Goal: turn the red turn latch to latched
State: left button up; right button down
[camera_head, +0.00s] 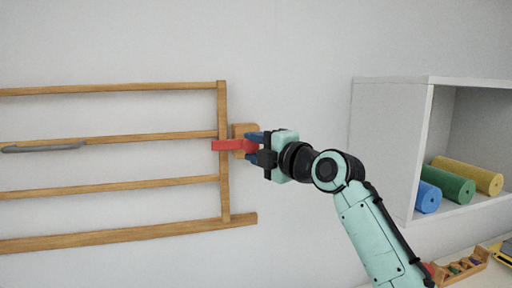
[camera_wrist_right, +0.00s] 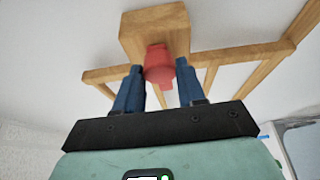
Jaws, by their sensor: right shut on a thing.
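The red turn latch (camera_head: 228,145) sits on a wooden block (camera_head: 239,130) at the right post of a wooden rail gate (camera_head: 223,185). Its red bar lies level and reaches left across the post. My right gripper (camera_head: 257,145) is shut on the latch from the right. In the right wrist view, the blue fingers (camera_wrist_right: 158,85) stand on both sides of the latch's red end (camera_wrist_right: 158,64), below the wooden block (camera_wrist_right: 155,30). The fingers hide part of the latch. My left gripper is not in view.
A grey handle (camera_head: 45,147) is on a gate rail at left. A white shelf (camera_head: 390,140) on the right holds blue, green and yellow rolls (camera_head: 455,188). A wooden rack (camera_head: 462,268) stands at the lower right. The wall between gate and shelf is bare.

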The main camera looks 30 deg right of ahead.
jog(key=c, duration=0.7)
grip_release()
jog(key=shift+o, duration=0.2)
jog(key=shift+s, duration=0.2)
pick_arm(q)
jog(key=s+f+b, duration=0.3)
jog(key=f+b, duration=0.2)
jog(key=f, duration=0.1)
pick_arm(e)
jog(key=s+d, duration=0.2)
jog(key=s, duration=1)
jog(key=shift+s, duration=0.4)
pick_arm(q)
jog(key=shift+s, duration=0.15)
